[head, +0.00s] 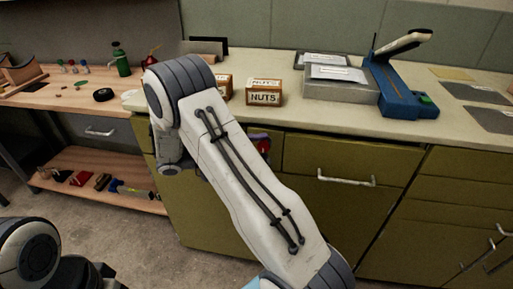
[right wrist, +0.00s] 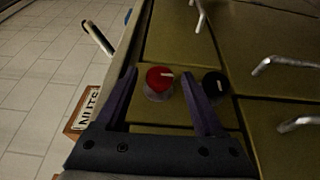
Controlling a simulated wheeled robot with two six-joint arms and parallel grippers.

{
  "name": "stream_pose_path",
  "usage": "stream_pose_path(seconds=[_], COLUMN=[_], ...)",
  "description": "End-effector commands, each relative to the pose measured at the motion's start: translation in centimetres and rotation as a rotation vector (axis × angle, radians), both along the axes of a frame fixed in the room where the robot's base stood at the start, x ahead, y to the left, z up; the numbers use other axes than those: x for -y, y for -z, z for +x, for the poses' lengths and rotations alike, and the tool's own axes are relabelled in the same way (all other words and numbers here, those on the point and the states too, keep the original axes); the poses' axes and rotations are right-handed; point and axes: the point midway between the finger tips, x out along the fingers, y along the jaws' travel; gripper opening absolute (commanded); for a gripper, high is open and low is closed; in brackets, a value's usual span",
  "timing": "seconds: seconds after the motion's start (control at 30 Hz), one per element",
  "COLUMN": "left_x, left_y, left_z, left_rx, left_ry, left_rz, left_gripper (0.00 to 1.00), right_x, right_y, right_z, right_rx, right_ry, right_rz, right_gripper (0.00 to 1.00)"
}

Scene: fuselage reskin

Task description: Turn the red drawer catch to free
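The red drawer catch (right wrist: 160,80) is a round knob with a pale pointer mark that points right in the right wrist view. It sits on the olive cabinet front, and a bit of it shows past my arm in the head view (head: 264,146). My right gripper (right wrist: 158,71) is open, with its two purple fingers on either side of the catch. A gap shows between the catch and each finger, so contact is not visible. In the head view my right arm hides most of this gripper. Part of my left arm shows at the lower left, without a clear gripper.
A black knob (right wrist: 214,84) sits just beside the right finger in the right wrist view. A drawer handle (head: 346,179) sticks out to the right. On the counter above stand a NUTS box (head: 264,92), a grey metal box (head: 340,85) and a blue press (head: 400,90).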

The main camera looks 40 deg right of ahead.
Motion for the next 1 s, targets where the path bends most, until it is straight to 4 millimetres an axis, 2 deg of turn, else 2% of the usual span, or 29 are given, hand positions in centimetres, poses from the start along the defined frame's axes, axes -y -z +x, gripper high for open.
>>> stream_pose_path(seconds=[0.23,0.6,0.7,1.0], left_x=[0.0,0.0,0.0,0.0], left_y=[-0.1,-0.4,-0.4,-0.5], left_z=[0.0,0.0,0.0,0.0], left_rx=[0.0,0.0,0.0,0.0], left_ry=[0.0,0.0,0.0,0.0], left_rz=[0.0,0.0,0.0,0.0], left_gripper=[0.5,0.5,0.5,0.5], right_x=[-1.0,-7.2,-8.4,-9.3], right_y=[0.0,0.2,0.2,0.2], right_z=[0.6,3.7,4.3,4.7], right_rx=[0.002,0.001,0.0,0.0], right_ry=[-0.003,-0.003,-0.001,0.001], right_rz=[-0.001,0.0,0.0,0.0], right_gripper=[0.7,0.7,0.7,0.7])
